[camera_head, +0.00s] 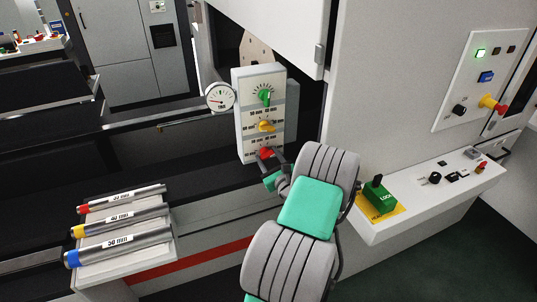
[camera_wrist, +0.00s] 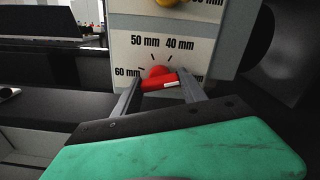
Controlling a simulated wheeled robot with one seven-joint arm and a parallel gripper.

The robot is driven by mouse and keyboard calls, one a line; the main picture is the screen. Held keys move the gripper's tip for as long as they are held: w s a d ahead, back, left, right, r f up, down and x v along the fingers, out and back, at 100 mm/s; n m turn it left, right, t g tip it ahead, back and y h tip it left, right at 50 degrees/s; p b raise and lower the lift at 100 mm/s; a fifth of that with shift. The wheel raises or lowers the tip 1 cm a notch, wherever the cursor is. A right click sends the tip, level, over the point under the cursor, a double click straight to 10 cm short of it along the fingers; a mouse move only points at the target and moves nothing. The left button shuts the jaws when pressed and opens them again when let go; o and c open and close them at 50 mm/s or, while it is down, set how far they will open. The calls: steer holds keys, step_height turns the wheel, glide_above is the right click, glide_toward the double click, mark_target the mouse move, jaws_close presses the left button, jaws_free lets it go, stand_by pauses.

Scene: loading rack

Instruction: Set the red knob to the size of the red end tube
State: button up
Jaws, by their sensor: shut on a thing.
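The red knob (camera_wrist: 158,76) is the lowest on the white panel (camera_head: 243,143); it also shows in the head view (camera_head: 266,152). My gripper (camera_wrist: 161,88) is shut on it, one finger at each side. The knob's white mark lies on its right half, pointing right toward a label mostly hidden by the right finger. The readable labels are 60 mm at left, 50 mm upper left and 40 mm upper right. The red end tube (camera_head: 122,198) lies farthest back on a light rack at left; its label ends in mm, its number too small to be sure of.
A yellow end tube (camera_head: 119,217) and a blue end tube (camera_head: 118,246) share the rack (camera_head: 152,266). A yellow knob (camera_head: 266,126) and green knob (camera_head: 265,96) sit above the red one. A gauge (camera_head: 220,97) is left of the panel. A control shelf (camera_head: 432,196) stands at right.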

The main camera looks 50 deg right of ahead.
steer(key=shift+m, duration=0.4)
steer(key=o, duration=1.4)
steer(key=shift+c, duration=0.2)
steer(key=shift+s, duration=0.1)
steer(key=b+v, duration=0.1)
steer(key=v, duration=0.6)
steer(key=shift+s+a, duration=0.2)
steer(key=shift+s, duration=0.1)
